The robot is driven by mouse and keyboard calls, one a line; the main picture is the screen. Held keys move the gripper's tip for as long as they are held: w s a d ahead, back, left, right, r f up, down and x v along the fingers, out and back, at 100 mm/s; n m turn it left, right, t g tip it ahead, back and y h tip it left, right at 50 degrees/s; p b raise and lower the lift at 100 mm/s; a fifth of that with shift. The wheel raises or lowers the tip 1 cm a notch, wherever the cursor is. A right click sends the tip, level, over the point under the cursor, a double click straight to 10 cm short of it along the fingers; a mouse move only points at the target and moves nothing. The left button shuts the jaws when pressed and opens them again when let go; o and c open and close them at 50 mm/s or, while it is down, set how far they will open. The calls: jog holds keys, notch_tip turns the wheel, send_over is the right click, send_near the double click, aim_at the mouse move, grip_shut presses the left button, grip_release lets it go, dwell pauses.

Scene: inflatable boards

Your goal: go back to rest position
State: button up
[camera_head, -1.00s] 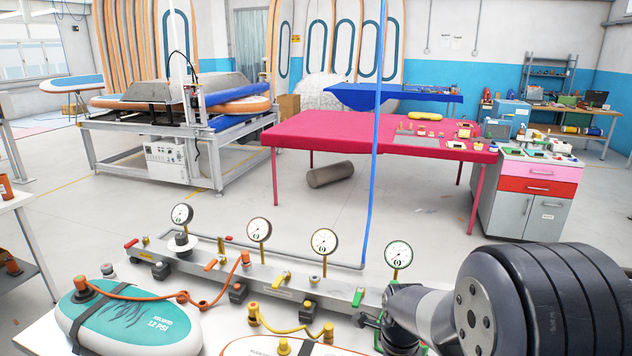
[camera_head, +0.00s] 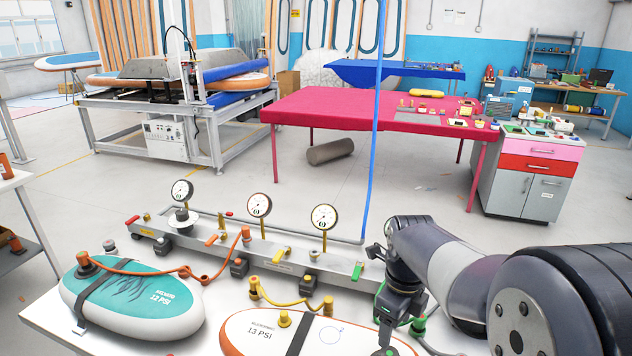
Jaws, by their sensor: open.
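My arm enters from the lower right and bends down to my gripper (camera_head: 398,312), which points down at the right end of the grey manifold bar (camera_head: 290,258). The gripper is open, and no object shows in it. A green fitting or handle shows close by its fingers; I cannot tell if they touch. My forearm and wrist hide the bar's right end. The orange-rimmed white board (camera_head: 255,332), marked 13 PSI, lies in front of the bar, left of my gripper. The teal board (camera_head: 130,290), marked 12 PSI, lies further left.
Three dial gauges (camera_head: 259,205) stand up from the bar. Orange and yellow hoses (camera_head: 140,268) run near the boards. A blue hose (camera_head: 371,190) hangs just left of my arm.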

aim_at(389, 353)
notch_tip(389, 353, down, 9)
jog(key=shift+r, duration=0.15)
jog(key=shift+r+n, duration=0.1)
jog(key=shift+n, duration=0.4)
jog(key=n, duration=1.3)
jog(key=shift+n, duration=0.4)
notch_tip(389, 353, up, 10)
